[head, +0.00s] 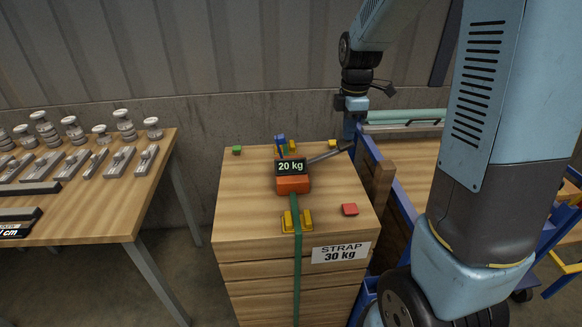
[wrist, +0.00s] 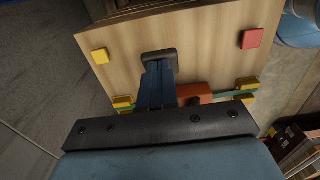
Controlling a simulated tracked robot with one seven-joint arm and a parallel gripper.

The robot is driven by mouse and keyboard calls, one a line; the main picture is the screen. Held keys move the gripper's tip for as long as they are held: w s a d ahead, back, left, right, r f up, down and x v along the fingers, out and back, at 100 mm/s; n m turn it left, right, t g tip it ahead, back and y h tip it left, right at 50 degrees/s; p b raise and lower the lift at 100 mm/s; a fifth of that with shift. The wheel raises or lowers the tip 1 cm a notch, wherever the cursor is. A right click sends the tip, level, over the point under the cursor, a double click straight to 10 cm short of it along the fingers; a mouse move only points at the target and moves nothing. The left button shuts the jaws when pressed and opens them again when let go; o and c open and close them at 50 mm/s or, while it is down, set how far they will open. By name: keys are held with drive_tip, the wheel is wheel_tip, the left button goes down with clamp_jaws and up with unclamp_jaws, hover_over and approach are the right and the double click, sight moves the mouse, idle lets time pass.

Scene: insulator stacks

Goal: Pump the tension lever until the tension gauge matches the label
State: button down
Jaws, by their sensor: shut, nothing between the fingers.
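The orange strap tensioner (head: 292,184) sits on the wooden crate stack, and its gauge display (head: 290,167) reads 20 kg. The label (head: 341,252) on the crate front reads STRAP 30 kg. The tension lever (head: 325,156) slants up to the right from the tensioner. My gripper (head: 349,132) points down just above the lever's far end, with its fingers shut and empty. In the wrist view, my blue fingers (wrist: 160,72) reach to the black lever grip (wrist: 159,54); I cannot tell whether they touch it. The tensioner body (wrist: 196,91) is partly hidden there.
The green strap (head: 297,262) runs over the crate's front between yellow corner guards (head: 289,221). Small red (head: 350,209), green (head: 237,150) and yellow (head: 332,143) blocks lie on top. A table (head: 108,225) with insulator parts stands left. A blue-framed cart (head: 388,185) stands close on the right.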

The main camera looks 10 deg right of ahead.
sight(347, 144)
drive_tip(key=shift+f, duration=2.3)
drive_tip(key=shift+r, duration=2.85)
wheel_tip(347, 144, up, 6)
drive_tip(key=shift+f, duration=3.05)
drive_tip(key=shift+f, duration=2.8)
drive_tip(key=shift+r, duration=2.85)
